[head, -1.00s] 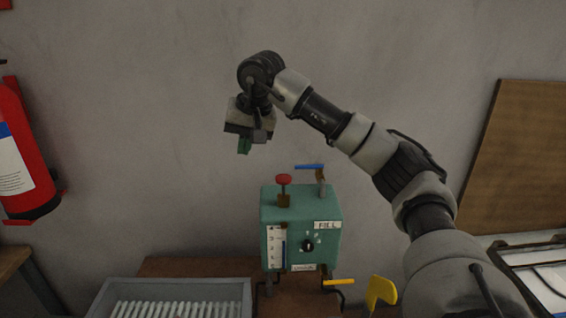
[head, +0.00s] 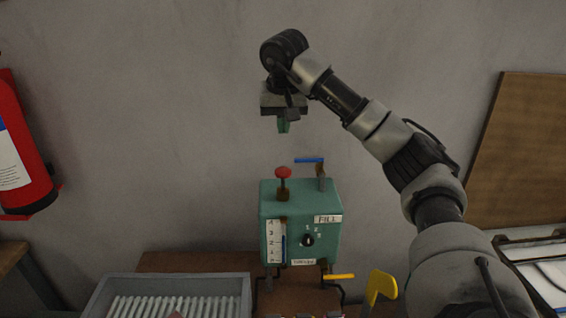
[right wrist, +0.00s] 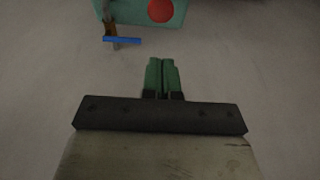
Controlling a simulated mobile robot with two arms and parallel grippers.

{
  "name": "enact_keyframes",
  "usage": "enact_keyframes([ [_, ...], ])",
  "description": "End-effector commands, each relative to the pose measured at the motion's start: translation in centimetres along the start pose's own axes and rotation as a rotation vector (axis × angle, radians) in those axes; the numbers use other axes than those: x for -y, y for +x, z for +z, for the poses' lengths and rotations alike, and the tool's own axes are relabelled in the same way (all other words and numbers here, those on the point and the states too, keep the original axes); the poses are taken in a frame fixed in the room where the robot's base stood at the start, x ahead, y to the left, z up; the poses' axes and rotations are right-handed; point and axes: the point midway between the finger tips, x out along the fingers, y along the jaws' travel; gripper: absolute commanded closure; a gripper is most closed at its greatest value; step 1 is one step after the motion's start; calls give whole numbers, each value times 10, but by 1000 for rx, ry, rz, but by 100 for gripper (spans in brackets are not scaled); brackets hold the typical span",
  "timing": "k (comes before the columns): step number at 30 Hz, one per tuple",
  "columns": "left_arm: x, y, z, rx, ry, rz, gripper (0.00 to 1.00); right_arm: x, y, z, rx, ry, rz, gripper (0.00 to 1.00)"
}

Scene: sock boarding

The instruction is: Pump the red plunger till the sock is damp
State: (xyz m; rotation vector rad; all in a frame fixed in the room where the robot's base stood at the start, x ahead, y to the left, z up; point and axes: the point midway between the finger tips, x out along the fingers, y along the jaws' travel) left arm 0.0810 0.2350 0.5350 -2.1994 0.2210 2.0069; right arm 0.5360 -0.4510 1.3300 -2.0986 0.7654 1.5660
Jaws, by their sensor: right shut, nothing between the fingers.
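The red plunger (head: 283,172) stands up on top of a teal box (head: 270,215) in the middle of the head view. Its round red top also shows in the right wrist view (right wrist: 161,10), at the upper edge. My right gripper (head: 284,127) is above the plunger, clear of it, with its fingers pointing down. Its green fingertips (right wrist: 162,68) are together and hold nothing. The sock cannot be made out in these frames. My left gripper does not show as a clear shape.
A blue-handled lever (head: 309,160) stands beside the plunger on the box top. The box has a level scale (head: 275,241) and a black dial (head: 308,240). A yellow lever (head: 339,277) sticks out below right. A grey ribbed tray (head: 240,283) is at lower left.

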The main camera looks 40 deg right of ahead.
Motion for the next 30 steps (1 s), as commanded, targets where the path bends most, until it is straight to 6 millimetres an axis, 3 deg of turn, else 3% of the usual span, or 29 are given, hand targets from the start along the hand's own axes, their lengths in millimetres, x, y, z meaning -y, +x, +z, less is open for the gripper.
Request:
enact_keyframes([
  [9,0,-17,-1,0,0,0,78,-1,66,0,3,0,5,100],
  [15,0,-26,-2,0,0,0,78,-1,92,8,1,0,3,100],
  [30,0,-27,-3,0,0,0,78,0,103,12,0,0,1,100],
])
